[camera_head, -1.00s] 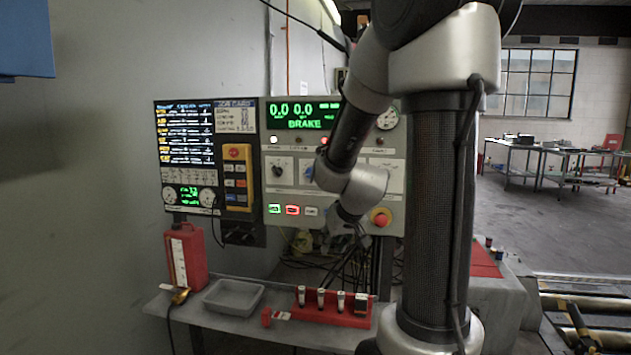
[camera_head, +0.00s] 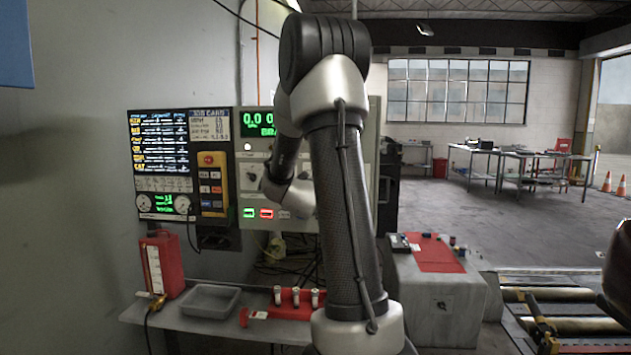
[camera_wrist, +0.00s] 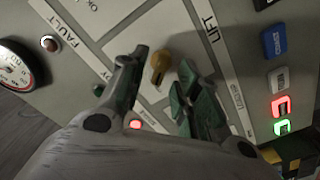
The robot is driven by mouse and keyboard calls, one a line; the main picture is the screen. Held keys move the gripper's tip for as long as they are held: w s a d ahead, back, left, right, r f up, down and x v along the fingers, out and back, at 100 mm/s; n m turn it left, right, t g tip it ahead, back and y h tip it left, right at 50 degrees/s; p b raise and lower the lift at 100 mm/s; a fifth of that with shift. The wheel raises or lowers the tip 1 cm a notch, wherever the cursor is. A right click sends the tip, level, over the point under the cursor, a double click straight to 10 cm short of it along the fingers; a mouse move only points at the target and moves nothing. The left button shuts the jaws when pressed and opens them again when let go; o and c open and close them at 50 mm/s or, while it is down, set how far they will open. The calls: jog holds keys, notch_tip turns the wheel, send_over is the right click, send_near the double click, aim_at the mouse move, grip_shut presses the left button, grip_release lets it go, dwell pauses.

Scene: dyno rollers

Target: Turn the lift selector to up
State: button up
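The lift selector is a yellow-orange knob (camera_wrist: 160,66) on a pale plate of the control panel, beside the "LIFT" label (camera_wrist: 211,24) in the wrist view. My gripper (camera_wrist: 161,70) is open, with one finger on each side of the knob in the picture. I cannot tell whether either finger touches it. In the head view the control panel (camera_head: 247,147) is partly covered by my arm, which hides my gripper and the selector. The marks for the selector's positions are too unclear to read.
In the head view, a bench below holds a grey tray (camera_head: 208,301) and a red canister (camera_head: 162,264).

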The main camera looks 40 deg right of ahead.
jog(key=shift+x, duration=0.8)
grip_shut()
